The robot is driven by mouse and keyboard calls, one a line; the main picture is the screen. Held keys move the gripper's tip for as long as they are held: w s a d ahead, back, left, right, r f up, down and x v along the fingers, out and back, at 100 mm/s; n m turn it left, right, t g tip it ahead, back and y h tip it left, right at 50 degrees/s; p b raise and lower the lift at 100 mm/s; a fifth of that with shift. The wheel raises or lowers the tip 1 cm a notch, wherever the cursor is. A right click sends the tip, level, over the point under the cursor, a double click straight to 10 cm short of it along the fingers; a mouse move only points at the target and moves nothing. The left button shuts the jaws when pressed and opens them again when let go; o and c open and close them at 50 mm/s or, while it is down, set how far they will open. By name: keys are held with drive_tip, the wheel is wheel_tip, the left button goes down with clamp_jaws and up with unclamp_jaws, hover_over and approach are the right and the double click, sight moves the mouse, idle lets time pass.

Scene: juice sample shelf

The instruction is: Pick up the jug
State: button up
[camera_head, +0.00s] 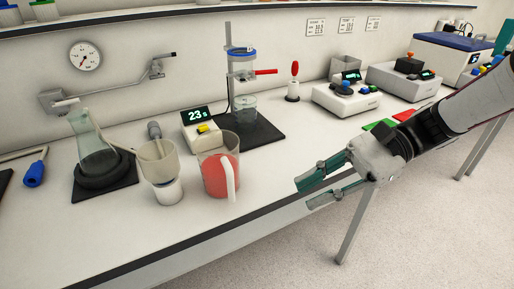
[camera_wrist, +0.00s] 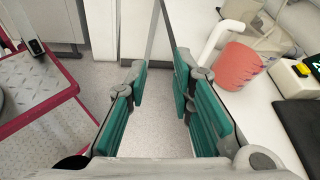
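The jug (camera_head: 216,172) is a clear vessel with red contents and a white handle, standing upright near the front edge of the bench. In the wrist view the jug (camera_wrist: 236,66) shows at the upper right, with its white handle on the left side. My gripper (camera_head: 309,190) is to the right of the jug, apart from it, over the bench's front edge. In the wrist view my gripper (camera_wrist: 163,95) has its green-padded fingers apart with floor showing between them, and it holds nothing.
Close left of the jug stands a beaker on a white round base (camera_head: 165,185). Behind it are a timer display (camera_head: 197,120) and a clamp stand with a dark base (camera_head: 262,138). A flask (camera_head: 94,140) stands further left. The bench front between jug and gripper is clear. A red-framed step (camera_wrist: 40,95) stands on the floor.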

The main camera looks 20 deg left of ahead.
drive_tip(key=w+a+f+m+g+y+b, duration=0.2)
drive_tip(key=w+a+f+m+y, duration=0.15)
drive_tip(key=w, duration=0.25)
approach(230, 187)
drive_tip(key=shift+n+y, duration=0.35)
drive_tip(key=x, duration=0.2)
drive_tip(key=f+x, duration=0.1)
drive_tip(key=x, duration=0.1)
drive_tip(key=shift+s+a, duration=0.1)
drive_tip(key=shift+a, duration=0.15)
drive_tip(key=shift+b+x, duration=0.65)
drive_tip(key=shift+x, duration=2.05)
drive_tip(key=shift+a+f, duration=0.15)
drive_tip(key=shift+f, duration=0.05)
clamp_jaws()
